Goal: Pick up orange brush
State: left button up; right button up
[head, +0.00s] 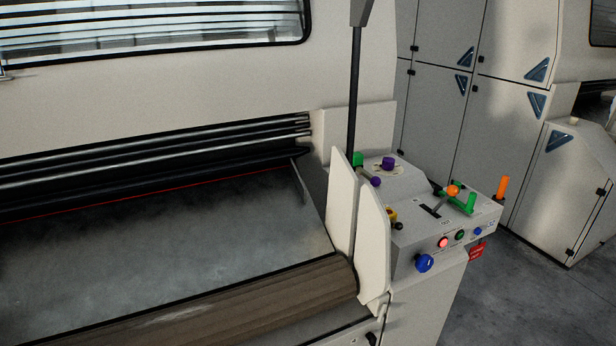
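An orange upright cylinder (502,188) stands at the right rear edge of the control console (405,250). It may be the handle of the orange brush, but no bristles show and I cannot tell what its lower end rests on. A round orange knob (453,190) sits on top of a lever on the console, close to a green part (460,204). Neither of my grippers is in view.
The console carries a blue knob (424,263), a lit red button (443,242) and a purple knob (388,163). Pale panels (374,245) and a dark post (353,100) stand left of it. A brown roller (230,300) fronts the machine. Grey floor (510,300) is clear at right.

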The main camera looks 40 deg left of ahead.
aim_at(504, 181)
jog(key=u, duration=1.65)
jog(key=z, duration=1.65)
jog(key=i+l+u, duration=0.1)
jog(key=u, duration=0.95)
jog(key=i+l+u, duration=0.15)
jog(key=l+u, duration=0.2)
jog(key=i+l+u, duration=0.1)
jog(key=l+u, duration=0.7)
jog(key=l, duration=0.45)
